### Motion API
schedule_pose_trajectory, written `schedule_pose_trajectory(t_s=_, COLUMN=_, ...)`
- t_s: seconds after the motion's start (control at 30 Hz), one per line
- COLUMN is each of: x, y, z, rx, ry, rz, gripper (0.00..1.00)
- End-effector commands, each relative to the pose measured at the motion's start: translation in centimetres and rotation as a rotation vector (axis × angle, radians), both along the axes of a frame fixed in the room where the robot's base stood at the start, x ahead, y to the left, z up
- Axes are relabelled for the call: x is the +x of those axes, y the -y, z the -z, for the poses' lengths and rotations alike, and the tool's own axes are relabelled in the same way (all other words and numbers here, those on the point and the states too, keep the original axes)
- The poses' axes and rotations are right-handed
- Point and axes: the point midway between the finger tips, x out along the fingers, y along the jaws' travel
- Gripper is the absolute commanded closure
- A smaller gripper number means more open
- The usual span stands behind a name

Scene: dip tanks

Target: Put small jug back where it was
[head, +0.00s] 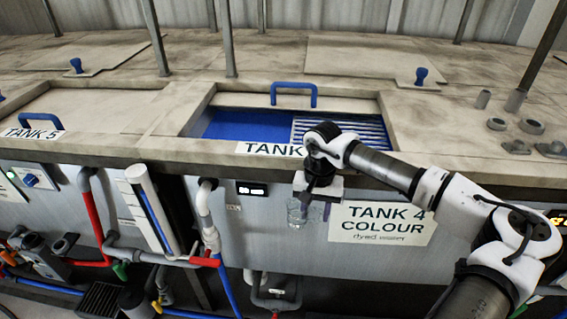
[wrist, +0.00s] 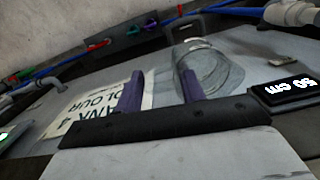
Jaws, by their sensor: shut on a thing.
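The small jug (head: 296,213) is clear and see-through. It hangs below my wrist in front of the Tank 4 front panel in the head view. In the wrist view the jug (wrist: 214,72) shows as a ribbed clear cylinder by the right finger. My gripper (head: 316,206) is shut on the small jug; its two purple fingers show in the wrist view (wrist: 162,80). The exact part held, perhaps a handle, is hard to make out. Tank 4 (head: 346,98) has an open top with blue liquid and a slatted grate.
Fittings (head: 530,126) stand on the deck at right. The Tank 4 sign (head: 382,222) is just right of the jug. Pipes (head: 206,215) run down the front to its left. A blue handle (head: 293,88) stands behind the opening, and metal posts (head: 228,40) rise behind.

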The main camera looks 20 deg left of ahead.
Motion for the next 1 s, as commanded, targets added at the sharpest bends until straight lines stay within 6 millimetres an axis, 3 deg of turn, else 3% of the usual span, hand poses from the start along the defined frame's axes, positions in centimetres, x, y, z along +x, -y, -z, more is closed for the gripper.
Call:
schedule_pose_trajectory(t_s=0.03, x=-0.1, y=1.8, z=2.4, rx=0.000, ry=-0.006, rz=0.085, gripper=0.94)
schedule_pose_trajectory(t_s=0.3, x=0.3, y=10.5, z=15.3, rx=-0.003, ry=-0.004, rz=0.576, gripper=0.94)
schedule_pose_trajectory(t_s=0.5, x=0.6, y=15.0, z=22.1, rx=-0.004, ry=-0.002, rz=0.836, gripper=0.94)
schedule_pose_trajectory(t_s=0.77, x=0.8, y=19.0, z=28.2, rx=-0.005, ry=-0.001, rz=1.063, gripper=0.94)
schedule_pose_trajectory(t_s=1.0, x=0.7, y=18.8, z=28.3, rx=0.004, ry=-0.005, rz=1.069, gripper=0.94)
